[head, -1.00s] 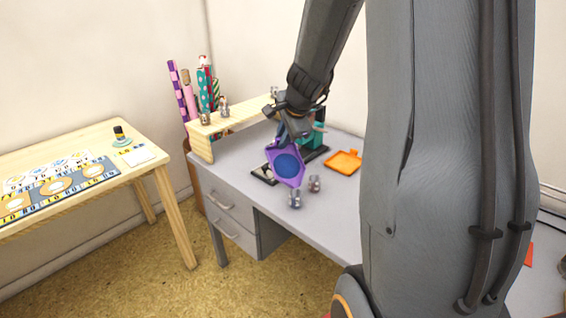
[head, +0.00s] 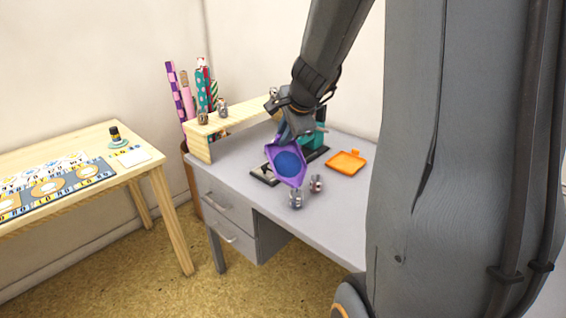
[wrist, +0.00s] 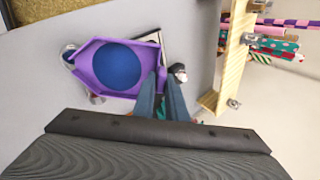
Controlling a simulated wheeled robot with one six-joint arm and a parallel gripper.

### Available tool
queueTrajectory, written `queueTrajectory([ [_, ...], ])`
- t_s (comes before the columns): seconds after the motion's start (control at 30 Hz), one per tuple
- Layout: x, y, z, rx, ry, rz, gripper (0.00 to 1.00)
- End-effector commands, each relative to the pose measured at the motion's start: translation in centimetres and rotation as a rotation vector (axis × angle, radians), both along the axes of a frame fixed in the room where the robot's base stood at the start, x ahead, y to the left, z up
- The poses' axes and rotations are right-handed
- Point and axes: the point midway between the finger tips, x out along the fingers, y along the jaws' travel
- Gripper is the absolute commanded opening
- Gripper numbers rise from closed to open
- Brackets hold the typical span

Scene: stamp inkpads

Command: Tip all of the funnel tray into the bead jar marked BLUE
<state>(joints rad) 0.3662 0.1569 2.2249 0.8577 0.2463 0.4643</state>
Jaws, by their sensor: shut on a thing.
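The purple funnel tray (head: 291,176) holds a round patch of blue beads (head: 288,163). My gripper (head: 292,130) is shut on the back end of the tray and holds it above the grey desk. The wrist view shows the gripper's fingers (wrist: 160,100) on the edge of the funnel tray (wrist: 84,68), with the blue beads (wrist: 105,66) spread in it. Two small jars stand by the tray's front, a left one (head: 296,199) and a right one (head: 317,184). Their labels are too small to read, so I cannot tell which is marked BLUE.
An orange tray (head: 346,163) lies on the grey desk (head: 240,179) to the right. A wooden shelf (head: 235,118) with small jars stands at the back left. Rolls of wrapping paper (head: 202,88) stand behind it. A wooden table (head: 150,172) is at the left.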

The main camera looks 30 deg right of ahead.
Motion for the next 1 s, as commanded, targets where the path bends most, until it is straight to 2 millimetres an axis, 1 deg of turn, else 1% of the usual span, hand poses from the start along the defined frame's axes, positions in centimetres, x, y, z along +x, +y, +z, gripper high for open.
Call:
queueTrajectory([
  [1.0, -0.58, -0.03, 0.37, -0.003, -0.055, -0.001, 0.00],
])
